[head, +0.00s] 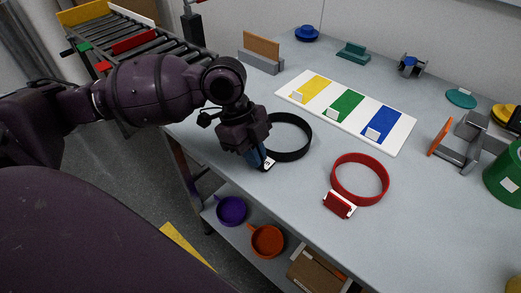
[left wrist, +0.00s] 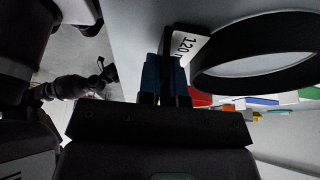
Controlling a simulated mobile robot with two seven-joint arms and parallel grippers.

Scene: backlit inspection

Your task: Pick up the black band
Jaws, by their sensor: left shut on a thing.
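The black band (head: 307,136) is a round loop above the near-left part of the grey table (head: 300,215), left of the red band. My left gripper (head: 263,160) is shut on the tabbed end of the black band, at the loop's near-left side. In the left wrist view, the blue fingers (left wrist: 166,80) are closed on the tab with a white label, and the band's dark loop (left wrist: 292,65) extends to the right. I cannot tell whether the band is clear of the table.
A red band (head: 383,190) with a red clasp lies to the right. A white board (head: 398,143) with yellow, green and blue fields lies behind. Grey holders (head: 478,125) and a green cylinder (head: 505,177) stand at the right. Cups stand on the lower shelf. The front-middle table is clear.

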